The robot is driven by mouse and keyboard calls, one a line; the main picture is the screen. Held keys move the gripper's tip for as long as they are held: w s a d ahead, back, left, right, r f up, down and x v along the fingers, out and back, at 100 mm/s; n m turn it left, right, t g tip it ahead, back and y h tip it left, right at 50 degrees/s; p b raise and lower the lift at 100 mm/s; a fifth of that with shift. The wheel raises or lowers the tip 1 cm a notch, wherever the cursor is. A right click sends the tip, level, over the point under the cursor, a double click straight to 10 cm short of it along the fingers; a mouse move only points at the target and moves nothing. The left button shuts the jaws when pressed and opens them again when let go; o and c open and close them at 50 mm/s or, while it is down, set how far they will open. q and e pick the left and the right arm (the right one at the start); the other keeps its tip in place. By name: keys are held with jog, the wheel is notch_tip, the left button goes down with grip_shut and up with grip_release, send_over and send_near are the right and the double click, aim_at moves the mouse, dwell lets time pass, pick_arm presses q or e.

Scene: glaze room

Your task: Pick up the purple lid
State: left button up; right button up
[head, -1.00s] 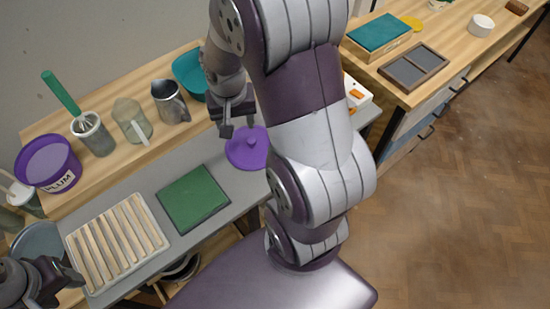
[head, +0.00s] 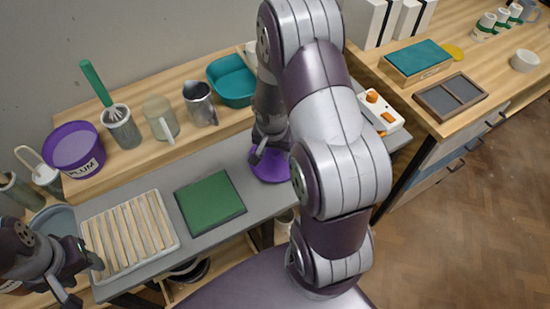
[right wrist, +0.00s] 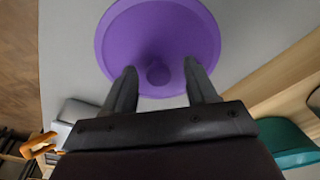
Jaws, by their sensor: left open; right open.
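The purple lid (head: 270,173) lies flat on the grey worktop, partly hidden in the head view by my right arm. In the right wrist view the round lid (right wrist: 158,30) shows with its small knob (right wrist: 158,74) in the middle of its near half. My right gripper (right wrist: 160,68) is open, with one finger on each side of the knob in that view; contact cannot be seen. In the head view my right gripper (head: 264,150) is right over the lid. My left gripper (head: 86,281) is open and empty at the lower left, beside the slatted rack.
A green square mat (head: 209,203) and a slatted rack (head: 168,212) lie left of the lid. A purple plum tub (head: 88,165), a glass jar, a metal pitcher (head: 200,104) and a teal bowl (head: 233,90) stand on the wooden shelf behind. A white box with orange knobs (head: 394,112) is right.

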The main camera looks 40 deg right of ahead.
jog(key=shift+d, duration=0.1)
jog(key=shift+c, duration=1)
grip_shut()
jog(key=shift+r, duration=0.1)
